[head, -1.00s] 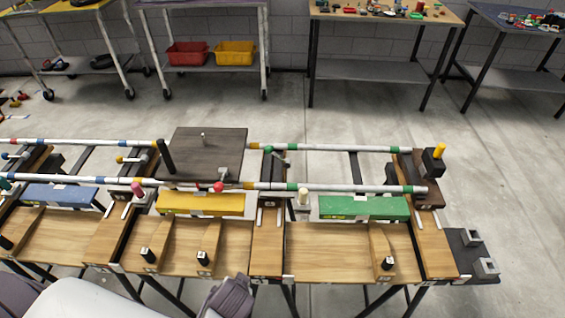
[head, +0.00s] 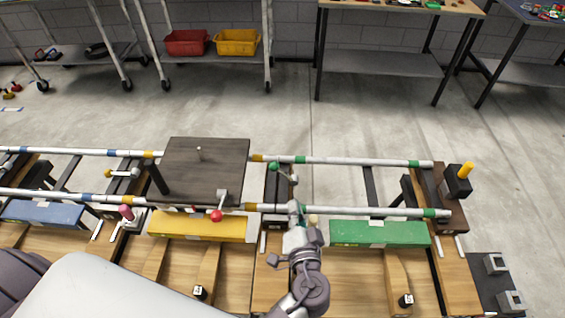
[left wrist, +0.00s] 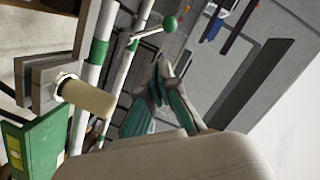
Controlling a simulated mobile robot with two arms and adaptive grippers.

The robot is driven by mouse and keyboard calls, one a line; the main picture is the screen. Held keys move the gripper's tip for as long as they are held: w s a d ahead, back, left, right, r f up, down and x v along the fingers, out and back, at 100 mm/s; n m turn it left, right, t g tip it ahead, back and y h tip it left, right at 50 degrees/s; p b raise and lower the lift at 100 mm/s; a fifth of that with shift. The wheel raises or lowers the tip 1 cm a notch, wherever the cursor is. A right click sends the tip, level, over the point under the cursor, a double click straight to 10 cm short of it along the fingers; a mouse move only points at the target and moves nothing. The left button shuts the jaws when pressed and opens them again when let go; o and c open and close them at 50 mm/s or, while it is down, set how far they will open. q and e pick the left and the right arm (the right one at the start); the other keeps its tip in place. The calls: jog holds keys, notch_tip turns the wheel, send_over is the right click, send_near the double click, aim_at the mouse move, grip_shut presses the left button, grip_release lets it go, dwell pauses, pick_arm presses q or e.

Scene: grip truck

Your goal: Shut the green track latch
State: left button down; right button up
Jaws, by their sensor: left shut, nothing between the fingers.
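The green track latch is a short metal lever with a green ball (head: 274,167); it lies by the rear rail, its arm running right and toward me from the ball. In the left wrist view the green ball (left wrist: 170,24) and its lever show at the top, beyond the fingertips. My left gripper (head: 295,208) is shut and empty, over the front rail, on the near side of the latch and apart from it. Its closed teal-padded fingers (left wrist: 160,78) show in the left wrist view. My right gripper is not in view.
A cream peg (head: 313,220) stands close to the right of my left gripper, and shows large in the left wrist view (left wrist: 88,97). The green block (head: 378,233) lies right. A dark platform (head: 203,170) with a red-ball lever (head: 216,215) sits on the rails to the left.

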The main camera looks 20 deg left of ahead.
pick_arm(q)
jog(key=x, duration=1.1)
jog(key=shift+a+f+p, duration=0.25)
jog(key=shift+a+p, duration=0.1)
jog(key=shift+p, duration=0.05)
jog(key=shift+w+a+f, duration=0.3)
jog(key=shift+a, duration=0.1)
